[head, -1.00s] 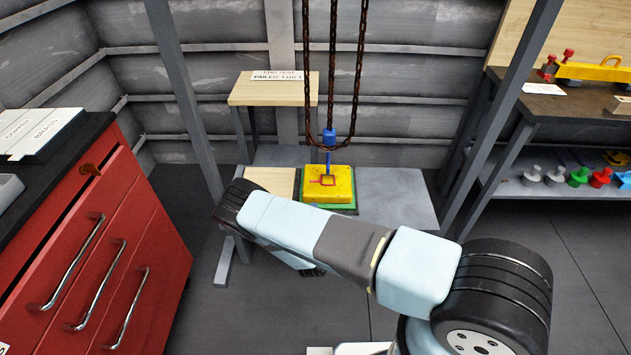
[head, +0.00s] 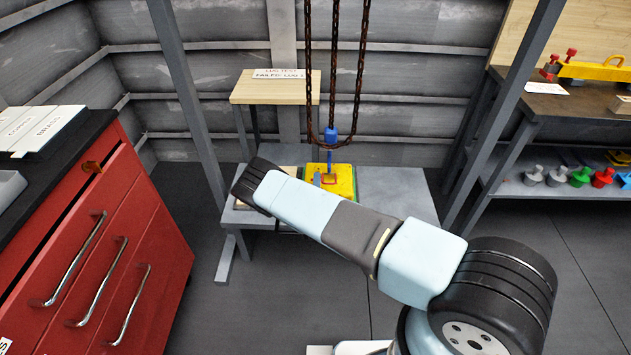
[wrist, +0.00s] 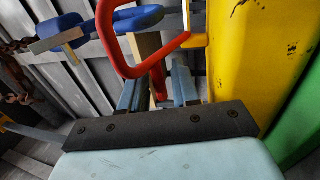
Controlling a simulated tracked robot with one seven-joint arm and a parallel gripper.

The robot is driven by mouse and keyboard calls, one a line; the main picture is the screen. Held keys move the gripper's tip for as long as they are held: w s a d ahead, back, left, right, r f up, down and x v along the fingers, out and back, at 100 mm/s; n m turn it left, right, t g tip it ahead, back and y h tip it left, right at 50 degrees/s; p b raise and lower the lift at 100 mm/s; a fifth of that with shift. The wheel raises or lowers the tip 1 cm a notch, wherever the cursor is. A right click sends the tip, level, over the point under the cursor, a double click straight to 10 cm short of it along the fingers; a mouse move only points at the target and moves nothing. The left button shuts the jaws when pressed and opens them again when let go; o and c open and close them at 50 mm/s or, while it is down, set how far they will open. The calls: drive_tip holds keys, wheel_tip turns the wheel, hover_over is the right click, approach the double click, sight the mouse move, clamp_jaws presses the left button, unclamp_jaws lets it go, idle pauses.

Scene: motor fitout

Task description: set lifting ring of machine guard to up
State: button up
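The machine guard is a yellow block (head: 345,186) on a low grey table. In the wrist view its yellow face (wrist: 238,50) fills the right side. Its red lifting ring (wrist: 128,62) stands out from that face across the middle. My gripper (wrist: 158,92) is at the ring, its two fingers apart on either side of a red part; I see gaps, so no firm hold shows. In the head view my arm hides most of the gripper. A blue hook (head: 331,136) hangs just above the guard, and blue metal (wrist: 80,32) shows beside the ring in the wrist view.
Rusty chains (head: 334,70) hang over the guard. A red drawer cabinet (head: 110,230) stands at left. A shelf bench (head: 545,105) with coloured parts is at right. A small wooden table (head: 262,92) with a sign stands behind. Grey frame posts flank the low table.

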drive_tip(key=shift+w, duration=0.3)
drive_tip(key=shift+r, duration=0.1)
clamp_jaws()
drive_tip(key=shift+a, duration=0.2)
idle(0.3)
